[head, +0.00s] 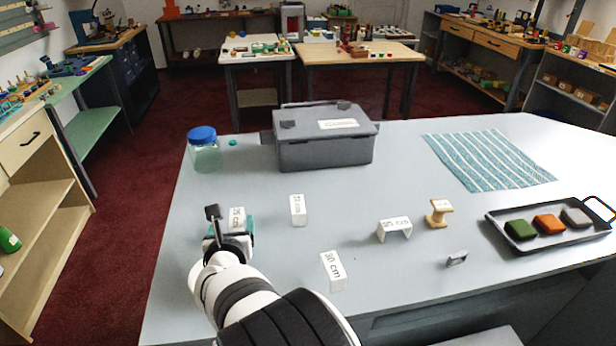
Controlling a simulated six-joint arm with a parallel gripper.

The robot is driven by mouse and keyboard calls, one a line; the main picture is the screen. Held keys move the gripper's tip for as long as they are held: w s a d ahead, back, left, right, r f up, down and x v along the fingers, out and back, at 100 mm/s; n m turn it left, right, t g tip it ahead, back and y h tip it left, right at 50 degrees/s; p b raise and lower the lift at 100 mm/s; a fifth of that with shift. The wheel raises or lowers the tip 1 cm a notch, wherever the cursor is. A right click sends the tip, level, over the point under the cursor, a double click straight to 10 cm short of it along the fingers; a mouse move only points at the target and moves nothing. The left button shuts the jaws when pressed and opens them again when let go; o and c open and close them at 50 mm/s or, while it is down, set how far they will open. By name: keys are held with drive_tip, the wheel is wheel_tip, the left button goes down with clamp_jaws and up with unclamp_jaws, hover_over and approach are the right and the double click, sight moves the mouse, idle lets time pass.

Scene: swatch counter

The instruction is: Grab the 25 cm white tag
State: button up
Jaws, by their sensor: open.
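Several white tags stand on the grey counter (350,185). One white tag (237,214) is just beyond my gripper (230,232), partly hidden by it; its label looks like 25 cm but is small. Another tag (298,208) to its right has a label too small to read surely. A tag marked 30 cm (333,268) is nearer the front, and a bent tag that looks like 35 cm (395,226) is farther right. My gripper is open at the left, close to the first tag; I cannot tell whether they touch. Something teal (250,224) shows beside the gripper.
A grey lidded box (325,150) and a blue-capped jar (204,155) stand behind. A wooden spool (438,212), a small grey bracket (457,258) and a black tray (580,240) with coloured blocks are right. A striped cloth (487,160) lies back right. The counter's middle is fairly clear.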

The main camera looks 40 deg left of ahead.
sight(237, 215)
drive_tip(key=x, duration=0.8)
drive_tip(key=shift+w+d+f, duration=0.1)
drive_tip(key=shift+w, duration=0.15)
clamp_jaws()
